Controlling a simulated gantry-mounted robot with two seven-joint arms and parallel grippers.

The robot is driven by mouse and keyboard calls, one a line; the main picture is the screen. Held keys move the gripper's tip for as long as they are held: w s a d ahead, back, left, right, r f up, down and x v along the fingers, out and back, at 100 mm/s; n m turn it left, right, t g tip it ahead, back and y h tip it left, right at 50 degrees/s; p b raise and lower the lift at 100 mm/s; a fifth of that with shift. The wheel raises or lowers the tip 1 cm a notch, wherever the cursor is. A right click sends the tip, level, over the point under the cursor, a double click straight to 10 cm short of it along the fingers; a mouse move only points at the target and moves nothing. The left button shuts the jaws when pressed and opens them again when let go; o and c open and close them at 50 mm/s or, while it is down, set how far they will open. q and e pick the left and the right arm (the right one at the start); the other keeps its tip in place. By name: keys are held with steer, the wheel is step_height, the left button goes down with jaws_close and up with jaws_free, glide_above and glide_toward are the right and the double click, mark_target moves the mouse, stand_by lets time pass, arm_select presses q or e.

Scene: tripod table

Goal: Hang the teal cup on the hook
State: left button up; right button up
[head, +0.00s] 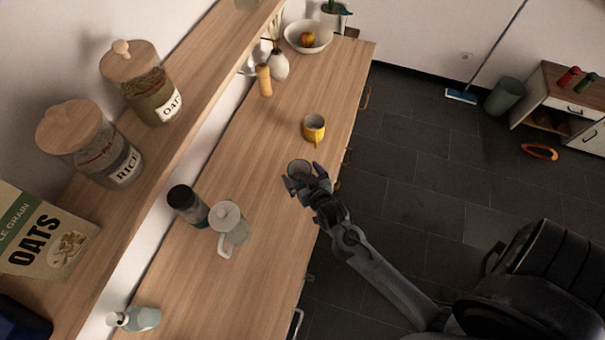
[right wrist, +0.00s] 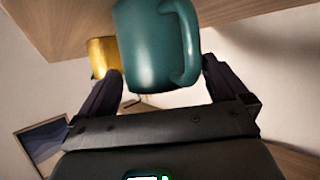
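The teal cup (right wrist: 155,45) fills the upper middle of the right wrist view, its handle on the right side. In the head view its round rim (head: 299,166) shows near the counter's right edge, partly covered by my right gripper (head: 304,178). The right gripper's fingers are spread, one on each side of the cup, with the right finger beside the handle. I see no clear grip on it. A small dark hook-like shape (right wrist: 130,102) shows below the cup in the wrist view; I cannot tell what it is. My left gripper is not in view.
A yellow cup (head: 314,128) stands farther along the wooden counter (head: 262,130). A glass pitcher (head: 230,225) and a dark jar (head: 187,206) stand to the left. A shelf (head: 190,95) with jars runs above the counter's left side. A bowl (head: 309,37) stands at the far end.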

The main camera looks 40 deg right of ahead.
steer(key=shift+r, duration=0.1)
steer(key=s+a+r+n+g+y, duration=0.1)
steer(key=s+a+r+g, duration=0.1)
steer(key=s, duration=0.4)
steer(key=s+a+r+n+g+y, duration=0.1)
steer(key=s+a+r+n+g, duration=0.1)
steer(key=s, duration=0.5)
steer(key=s+a+r+n+g+y, duration=0.2)
steer(key=s+a+g, duration=0.2)
steer(key=s+g, duration=0.1)
steer(key=shift+s+r+p, duration=0.35)
steer(key=shift+s+r, duration=0.05)
steer(key=shift+s, duration=0.3)
step_height(320, 180, up, 21)
steer(key=p, duration=2)
steer(key=shift+p, duration=0.4)
steer(key=shift+f, duration=0.15)
